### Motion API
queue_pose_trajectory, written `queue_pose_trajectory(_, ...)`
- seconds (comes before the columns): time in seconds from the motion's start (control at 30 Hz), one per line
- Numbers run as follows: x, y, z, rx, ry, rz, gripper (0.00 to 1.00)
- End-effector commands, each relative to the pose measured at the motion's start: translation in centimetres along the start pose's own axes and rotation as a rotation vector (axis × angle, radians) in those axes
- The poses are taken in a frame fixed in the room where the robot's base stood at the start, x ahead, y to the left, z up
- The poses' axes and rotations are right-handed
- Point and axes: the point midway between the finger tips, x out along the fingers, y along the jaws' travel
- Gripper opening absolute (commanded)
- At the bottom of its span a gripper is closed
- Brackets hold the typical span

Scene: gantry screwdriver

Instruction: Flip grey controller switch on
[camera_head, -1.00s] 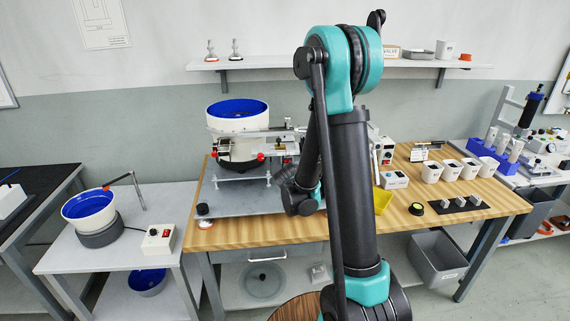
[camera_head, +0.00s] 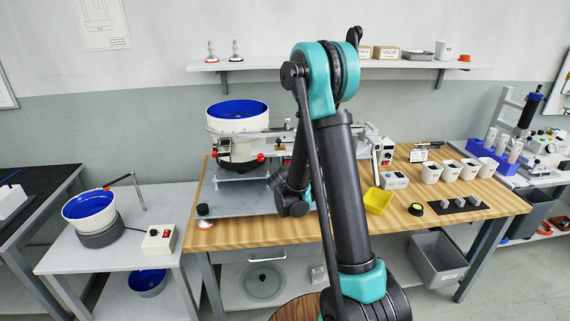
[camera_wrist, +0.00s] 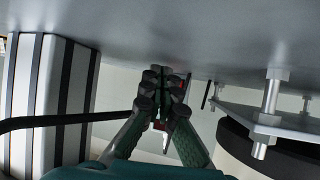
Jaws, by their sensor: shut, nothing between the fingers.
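My gripper (camera_wrist: 165,82) is shut and empty in the wrist view, its fingertips together near a broad grey surface. A small red patch (camera_wrist: 160,126) shows between the fingers; I cannot tell what it belongs to. In the head view my arm hides the gripper. Another pale box with a red control (camera_head: 158,240) is on the left table. I cannot tell which is the grey controller, nor any switch position.
A white feeder bowl with blue inside (camera_head: 238,114) stands over a grey plate (camera_head: 238,205) on the wooden table. A yellow bin (camera_head: 378,201) and several white cups (camera_head: 452,171) are to the right. Bolts (camera_wrist: 270,95) and a ribbed metal profile (camera_wrist: 50,95) flank my gripper.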

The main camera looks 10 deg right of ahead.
Motion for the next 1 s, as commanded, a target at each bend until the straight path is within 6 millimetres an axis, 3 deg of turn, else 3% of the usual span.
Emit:
queue_pose_trajectory(0.5,5.1,-2.7,-2.7,0.000,0.000,0.001,0.00)
queue_pose_trajectory(1.0,6.0,-3.2,-3.2,0.000,0.000,0.000,0.00)
